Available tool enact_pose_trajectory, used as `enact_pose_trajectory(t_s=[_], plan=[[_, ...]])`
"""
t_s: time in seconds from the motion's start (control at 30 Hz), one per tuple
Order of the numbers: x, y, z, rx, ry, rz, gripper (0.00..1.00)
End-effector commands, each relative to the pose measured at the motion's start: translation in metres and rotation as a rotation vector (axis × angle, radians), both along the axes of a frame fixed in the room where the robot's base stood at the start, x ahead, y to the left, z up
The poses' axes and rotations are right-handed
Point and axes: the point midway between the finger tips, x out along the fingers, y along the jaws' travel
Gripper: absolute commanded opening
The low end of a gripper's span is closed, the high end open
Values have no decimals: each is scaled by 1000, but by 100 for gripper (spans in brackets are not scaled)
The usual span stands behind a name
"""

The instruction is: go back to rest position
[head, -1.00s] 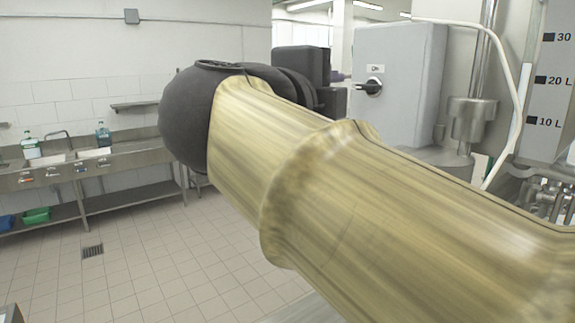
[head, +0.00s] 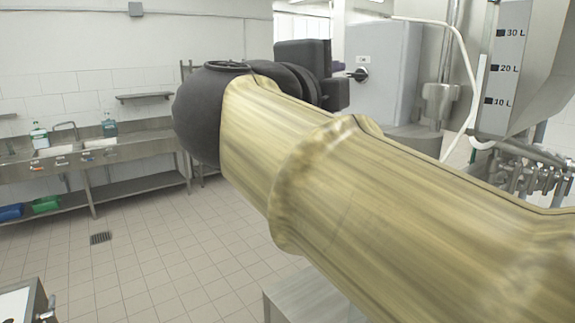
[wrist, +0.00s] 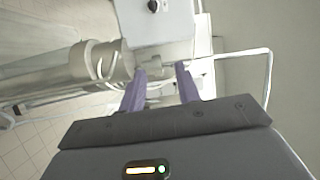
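My gripper (wrist: 160,84) shows in the wrist view with two purple fingers spread apart. Nothing is between the fingers, and it is not touching anything that I can see. In the head view my own gold and black arm crosses the middle of the picture and hides the gripper.
A grey cabinet with a black knob (head: 383,85) stands behind my arm. A hopper with litre marks (head: 510,68) and metal fittings (head: 528,165) are at the right. A steel sink counter (head: 90,158) runs along the left wall. A metal surface (head: 305,295) is below my arm.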

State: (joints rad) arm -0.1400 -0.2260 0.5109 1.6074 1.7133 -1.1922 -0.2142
Motion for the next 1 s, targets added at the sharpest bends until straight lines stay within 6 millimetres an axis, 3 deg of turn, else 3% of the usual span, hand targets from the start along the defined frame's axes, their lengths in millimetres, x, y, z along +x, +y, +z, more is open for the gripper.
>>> enact_pose_trajectory(t_s=[0.37, 0.57, 0.67, 0.8, 1.0], plan=[[45, 1, -22, -226, -4, 82, 33], [81, 4, -59, -429, 48, 184, 33], [104, 7, -99, -570, 122, 280, 33], [126, 8, -180, -761, 289, 457, 33], [120, -3, -301, -938, 572, 710, 33]])
